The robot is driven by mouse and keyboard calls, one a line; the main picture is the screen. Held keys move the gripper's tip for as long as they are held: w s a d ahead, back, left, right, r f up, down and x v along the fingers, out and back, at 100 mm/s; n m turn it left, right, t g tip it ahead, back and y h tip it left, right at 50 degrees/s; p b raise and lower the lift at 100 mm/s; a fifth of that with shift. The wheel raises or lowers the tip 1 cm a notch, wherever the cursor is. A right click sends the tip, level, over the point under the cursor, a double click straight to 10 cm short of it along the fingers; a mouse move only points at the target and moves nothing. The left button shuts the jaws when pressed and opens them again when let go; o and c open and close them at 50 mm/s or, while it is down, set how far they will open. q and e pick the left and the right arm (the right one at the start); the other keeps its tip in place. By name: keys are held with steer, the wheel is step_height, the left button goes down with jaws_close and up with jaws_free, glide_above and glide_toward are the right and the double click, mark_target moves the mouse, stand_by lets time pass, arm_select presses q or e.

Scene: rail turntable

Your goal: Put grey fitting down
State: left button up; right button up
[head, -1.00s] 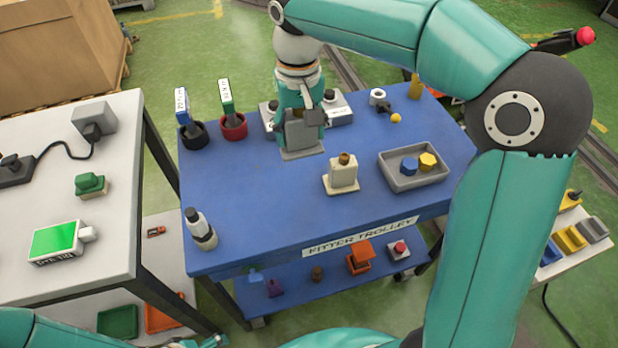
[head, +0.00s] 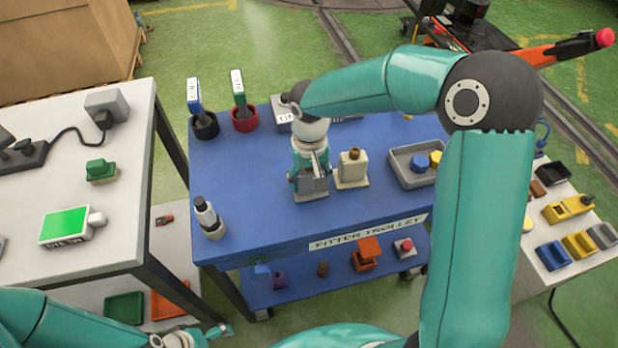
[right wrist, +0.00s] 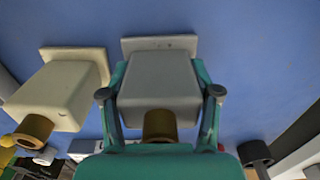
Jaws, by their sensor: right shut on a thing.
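The grey fitting (head: 311,184) is a block on a flat square base, upright over the blue trolley top (head: 255,215). My right gripper (head: 310,172) is shut on it. In the right wrist view the fingers of my right gripper (right wrist: 161,95) lie on both sides of the grey fitting (right wrist: 158,80), and a brass stub shows at its end. Its base is at or just above the trolley top; I cannot tell whether it touches. My left gripper (head: 217,331) is low at the front left, apart from the fitting; its jaws are too small to read.
A cream fitting (head: 351,170) with a brass stub stands close to the right of the grey one. A grey tray (head: 404,178) with a blue and a yellow piece is farther right. A white bottle (head: 209,219) stands at the front left. The trolley top between is clear.

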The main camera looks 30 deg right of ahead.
steer(key=shift+f, duration=0.15)
steer(key=o, duration=1.4)
